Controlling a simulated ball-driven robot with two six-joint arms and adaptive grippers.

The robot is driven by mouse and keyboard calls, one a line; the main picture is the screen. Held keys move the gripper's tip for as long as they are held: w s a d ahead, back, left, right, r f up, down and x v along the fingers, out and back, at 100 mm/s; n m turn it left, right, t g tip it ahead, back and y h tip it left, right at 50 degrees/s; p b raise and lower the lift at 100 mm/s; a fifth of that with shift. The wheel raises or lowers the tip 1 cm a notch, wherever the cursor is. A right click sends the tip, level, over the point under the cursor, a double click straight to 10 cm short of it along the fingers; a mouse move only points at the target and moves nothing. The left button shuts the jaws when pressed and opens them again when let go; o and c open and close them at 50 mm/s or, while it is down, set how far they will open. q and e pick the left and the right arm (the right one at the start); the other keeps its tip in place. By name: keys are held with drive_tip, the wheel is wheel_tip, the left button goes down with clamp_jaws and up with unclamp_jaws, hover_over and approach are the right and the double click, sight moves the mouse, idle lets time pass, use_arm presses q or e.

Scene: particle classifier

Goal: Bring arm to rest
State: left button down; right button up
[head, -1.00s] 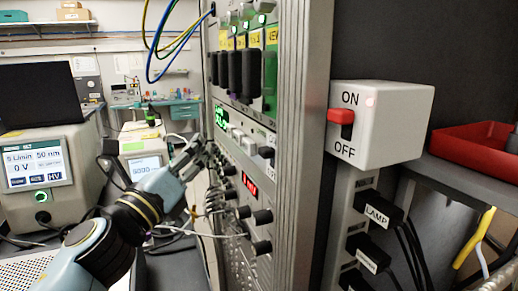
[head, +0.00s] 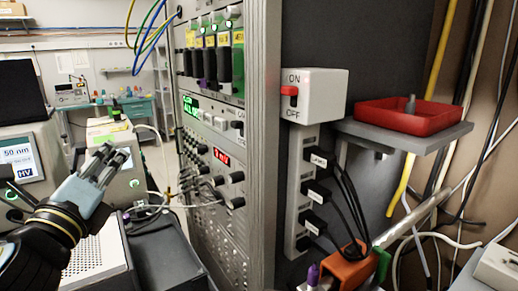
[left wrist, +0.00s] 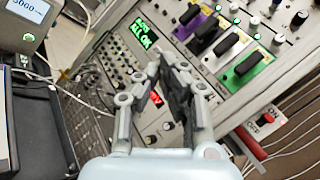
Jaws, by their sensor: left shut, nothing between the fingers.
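My left gripper (head: 113,160) shows at the lower left of the head view, its arm coming in from the left edge. My right gripper is not in view.
The instrument rack (head: 262,150) with knobs and cables fills the middle. A white ON/OFF switch box (head: 325,95) is on its right side. A red tray (head: 385,118) sits on a grey shelf (head: 440,138). Screened instruments (head: 45,140) stand at left.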

use_arm(q)
drive_tip(key=s+a+f+n+g+y, duration=0.6)
drive_tip(key=s+a+f+n+g, duration=0.3)
drive_tip(key=n, duration=0.8)
drive_tip(key=s+d+f+n+g+h, duration=0.2)
drive_tip(key=s+f+n+g, duration=0.15)
drive_tip(key=s, duration=0.35)
drive_tip(key=s+d+f+n+g+h, duration=0.1)
drive_tip(key=s+d+f+n+g, duration=0.2)
drive_tip(key=s, duration=0.4)
drive_tip(key=s+d+f+n+g+h, duration=0.2)
drive_tip(key=s+f+n, duration=0.1)
drive_tip(key=s+f, duration=0.3)
drive_tip(key=s+a+f+g+b, duration=0.15)
drive_tip(key=f+b, duration=0.35)
drive_tip(key=f, duration=1.3)
drive_tip(key=s+a+f+b, duration=0.25)
drive_tip(key=f+b, duration=0.25)
drive_tip(key=f, duration=1.4)
drive_tip(key=s+f+g+b, duration=0.1)
drive_tip(key=s+f+b, duration=0.5)
drive_tip(key=s+f, duration=1.1)
wheel_tip(320, 180, down, 2)
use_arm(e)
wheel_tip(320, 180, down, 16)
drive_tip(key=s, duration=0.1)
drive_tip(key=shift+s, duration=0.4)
